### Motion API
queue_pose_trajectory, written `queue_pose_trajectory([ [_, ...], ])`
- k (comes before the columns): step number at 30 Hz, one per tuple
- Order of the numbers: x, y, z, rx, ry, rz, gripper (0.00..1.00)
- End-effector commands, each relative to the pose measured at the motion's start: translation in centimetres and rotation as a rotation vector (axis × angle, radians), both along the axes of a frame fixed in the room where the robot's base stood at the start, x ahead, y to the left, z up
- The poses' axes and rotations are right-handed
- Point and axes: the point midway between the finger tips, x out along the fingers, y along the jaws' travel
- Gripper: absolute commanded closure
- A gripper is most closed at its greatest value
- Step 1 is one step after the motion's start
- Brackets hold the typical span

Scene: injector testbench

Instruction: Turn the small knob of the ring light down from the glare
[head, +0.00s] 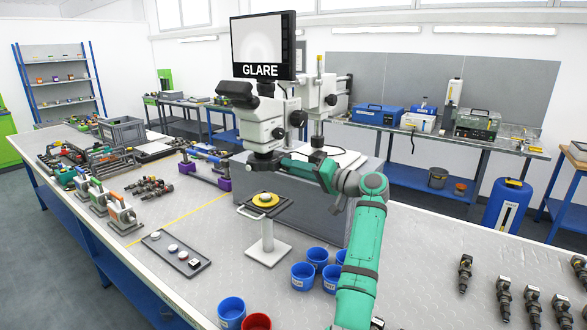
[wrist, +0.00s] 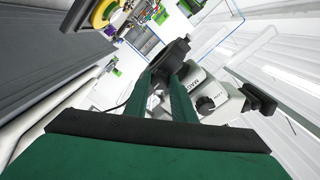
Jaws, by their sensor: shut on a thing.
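The microscope (head: 268,125) stands with its white head over a small stand. The dark ring light (head: 262,163) sits under the microscope head, and it also shows in the wrist view (wrist: 170,58) beyond my fingers. My gripper (head: 284,161) reaches in from the right at ring height. In the wrist view my green fingers (wrist: 162,82) are close together at the ring's near side, shut on the small knob, which they hide. The screen (head: 263,50) above the microscope reads GLARE and shows a pale, washed-out disc.
Below the ring, a yellow round piece (head: 265,199) lies on the dark stage of a white stand (head: 267,247). Blue cups (head: 303,275) stand close under my arm. A grey block (head: 320,205) is behind. A dark tray (head: 175,252) lies at left.

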Motion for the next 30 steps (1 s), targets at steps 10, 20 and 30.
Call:
queue_pose_trajectory([
  [10, 0.01, -0.02, 0.01, -0.065, -0.09, 0.0, 0.99],
  [20, 0.01, -0.03, 0.05, -0.221, -0.307, 0.0, 0.99],
  [30, 0.01, -0.07, 0.08, -0.371, -0.513, -0.001, 0.99],
])
